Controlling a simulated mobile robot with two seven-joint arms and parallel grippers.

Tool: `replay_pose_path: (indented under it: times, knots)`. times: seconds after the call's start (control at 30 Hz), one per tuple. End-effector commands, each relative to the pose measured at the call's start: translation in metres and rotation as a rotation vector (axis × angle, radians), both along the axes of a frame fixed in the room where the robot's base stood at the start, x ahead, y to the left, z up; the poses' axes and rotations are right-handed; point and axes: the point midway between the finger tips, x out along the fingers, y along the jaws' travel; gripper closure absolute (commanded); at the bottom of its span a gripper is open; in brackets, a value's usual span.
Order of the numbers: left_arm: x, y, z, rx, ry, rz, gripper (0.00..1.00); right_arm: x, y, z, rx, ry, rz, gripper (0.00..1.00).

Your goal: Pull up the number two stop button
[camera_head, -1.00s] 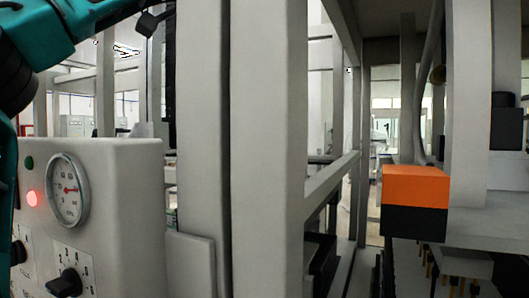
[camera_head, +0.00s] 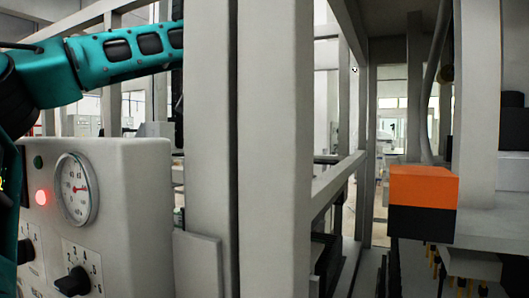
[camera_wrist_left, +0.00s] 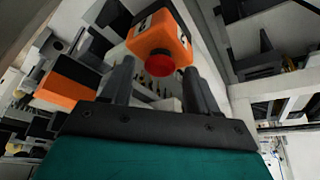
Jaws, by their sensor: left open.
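An orange box with a round red button (camera_wrist_left: 160,63) appears in the left wrist view, just beyond my left gripper (camera_wrist_left: 158,74). The gripper is open, with the red button seen between its two fingers and nothing held; contact cannot be told. The button's orange housing (camera_wrist_left: 153,34) has dark markings, but no number is readable. A second orange and black box (camera_wrist_left: 68,83) lies to its left, with no red button showing. In the head view my left arm reaches right and passes behind a pale post, which hides the gripper. My right gripper is not in view.
Thick pale posts (camera_head: 272,150) stand in the middle. An orange and black box (camera_head: 424,187) sits at the right by a ledge. A grey panel at lower left carries a gauge (camera_head: 77,189), a lit red lamp (camera_head: 42,197) and a black knob (camera_head: 73,282).

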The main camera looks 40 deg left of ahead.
Motion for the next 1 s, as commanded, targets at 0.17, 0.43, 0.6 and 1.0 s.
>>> replay_pose_path:
  times: [0.17, 0.43, 0.6, 1.0]
  knots:
    - [-0.0001, 0.0001, 0.0001, 0.0, 0.001, 0.0, 0.5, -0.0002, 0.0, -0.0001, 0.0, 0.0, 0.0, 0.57]
    - [-0.0001, 0.0001, 0.0003, 0.0, 0.001, 0.0, 0.76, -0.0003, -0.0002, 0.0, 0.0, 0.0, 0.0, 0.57]
    - [-0.0001, 0.0001, 0.0003, 0.0, 0.001, 0.0, 0.93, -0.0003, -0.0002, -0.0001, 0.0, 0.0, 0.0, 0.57]
    - [0.0, 0.0001, 0.0017, 0.0, 0.0, 0.0, 1.0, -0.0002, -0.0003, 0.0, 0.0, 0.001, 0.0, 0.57]
